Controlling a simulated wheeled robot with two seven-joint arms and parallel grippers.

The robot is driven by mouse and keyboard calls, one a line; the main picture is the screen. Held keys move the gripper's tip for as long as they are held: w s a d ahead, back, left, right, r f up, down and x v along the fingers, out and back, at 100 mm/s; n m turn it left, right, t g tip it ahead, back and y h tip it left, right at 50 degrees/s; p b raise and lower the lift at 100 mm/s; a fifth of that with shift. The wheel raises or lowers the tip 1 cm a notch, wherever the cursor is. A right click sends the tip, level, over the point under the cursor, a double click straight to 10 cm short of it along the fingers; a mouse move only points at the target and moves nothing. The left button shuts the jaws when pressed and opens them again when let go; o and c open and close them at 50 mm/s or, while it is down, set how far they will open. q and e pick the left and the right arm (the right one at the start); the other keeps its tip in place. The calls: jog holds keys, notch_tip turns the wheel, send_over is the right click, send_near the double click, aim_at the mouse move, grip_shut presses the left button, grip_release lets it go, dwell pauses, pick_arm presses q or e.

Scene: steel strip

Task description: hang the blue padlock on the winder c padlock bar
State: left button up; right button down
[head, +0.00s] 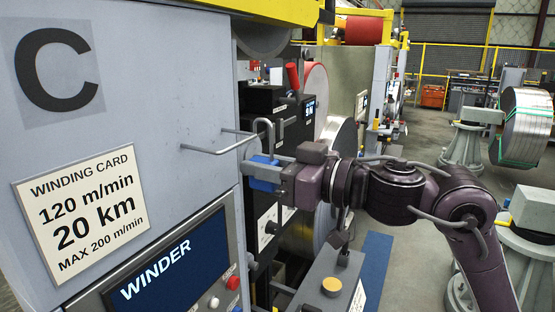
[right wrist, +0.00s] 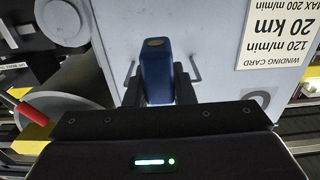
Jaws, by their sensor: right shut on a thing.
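The blue padlock (head: 264,174) is held upright in my right gripper (head: 282,176), its grey shackle (head: 265,125) pointing up. In the right wrist view the blue body (right wrist: 157,80) sits between the two dark fingers (right wrist: 157,92), which are shut on it. The padlock bar (head: 215,151) is a thin grey bent rod standing out from the winder C cabinet. The shackle shows beside the bar's right-hand part; I cannot tell whether it is around the bar or only in front of or behind it. Parts of the bar show on both sides of the padlock in the wrist view (right wrist: 195,69). My left gripper is not in view.
The grey winder C cabinet (head: 175,105) carries a winding card (head: 82,213) and a screen panel (head: 170,262). Behind my gripper are black machine parts with a red handle (head: 292,76) and a large steel roll (head: 338,140). A pedestal with a yellow button (head: 332,286) stands below my right arm.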

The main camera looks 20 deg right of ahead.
jog(key=shift+p+x, duration=1.2)
jog(key=shift+x, duration=0.9)
jog(key=shift+f, duration=0.15)
jog(key=shift+f+b, duration=1)
jog(key=shift+f, duration=0.05)
jog(key=shift+f+b, duration=0.45)
jog(key=shift+f, duration=0.2)
jog(key=c, duration=1.1)
grip_release()
jog(key=shift+c, duration=0.2)
